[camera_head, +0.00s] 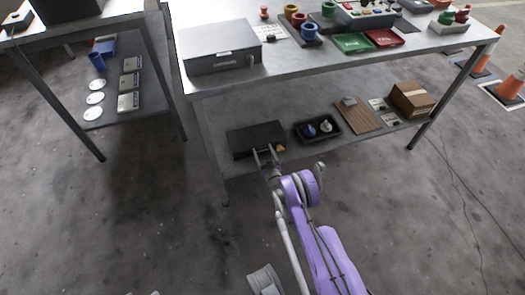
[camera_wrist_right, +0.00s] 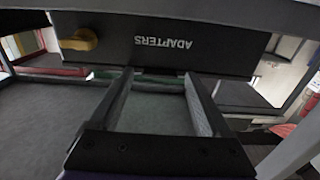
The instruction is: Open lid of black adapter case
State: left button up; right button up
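The black adapter case (camera_head: 250,136) lies on the lower shelf of the right table, with its lid down. In the right wrist view its dark front (camera_wrist_right: 215,45) fills the upper part, with the word ADAPTERS upside down. My left gripper is not in view.
The tabletop (camera_head: 300,62) overhangs the lower shelf. A black tray (camera_head: 318,128) with small parts stands right of the case, then a brown slatted board (camera_head: 358,115) and a cardboard box (camera_head: 411,98). A grey case (camera_head: 218,47) stands above. The floor in front is clear.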

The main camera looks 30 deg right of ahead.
grip_shut()
jog(key=shift+r, duration=0.1)
dwell(0.4)
